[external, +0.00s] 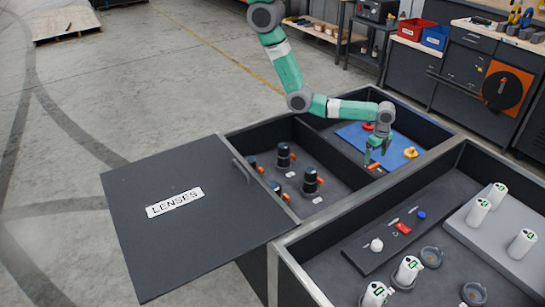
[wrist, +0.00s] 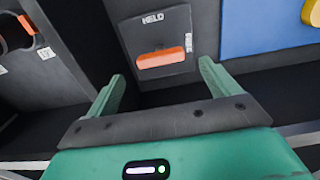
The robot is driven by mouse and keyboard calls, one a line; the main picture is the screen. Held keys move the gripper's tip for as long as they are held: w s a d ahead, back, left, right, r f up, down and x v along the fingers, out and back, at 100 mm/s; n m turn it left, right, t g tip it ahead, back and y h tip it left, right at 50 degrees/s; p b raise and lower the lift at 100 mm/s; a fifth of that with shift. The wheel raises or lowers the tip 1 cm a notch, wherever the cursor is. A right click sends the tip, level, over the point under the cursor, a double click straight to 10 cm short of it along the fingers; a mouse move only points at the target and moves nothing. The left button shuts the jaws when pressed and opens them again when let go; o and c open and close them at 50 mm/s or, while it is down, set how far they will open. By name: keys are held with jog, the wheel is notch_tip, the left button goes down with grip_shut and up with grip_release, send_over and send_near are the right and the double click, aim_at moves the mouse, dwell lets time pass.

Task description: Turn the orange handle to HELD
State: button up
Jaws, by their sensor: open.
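The orange handle (wrist: 160,59) is a short bar on a dark grey plate (wrist: 150,32) in the wrist view. It lies crosswise, slightly tilted, below the word HELD. A second small label (wrist: 188,42) stands sideways at the plate's right edge, too small to read. In the external view the handle (external: 373,166) shows as a small orange spot just below my gripper (external: 376,158). In the wrist view my gripper (wrist: 161,70) is open, with one finger to each side of the handle. The fingers appear apart from it; whether they are at its height I cannot tell.
A blue panel (external: 394,146) with red and yellow knobs lies beside the handle. Dark tote walls and a divider (external: 328,151) stand close by. The left compartment holds several black cylinders with orange tabs. A lid marked LENSES (external: 180,245) lies at left.

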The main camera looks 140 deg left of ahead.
aim_at(373, 165)
notch_tip(373, 165, down, 5)
jog(key=shift+b, duration=0.9)
jog(key=c, duration=1)
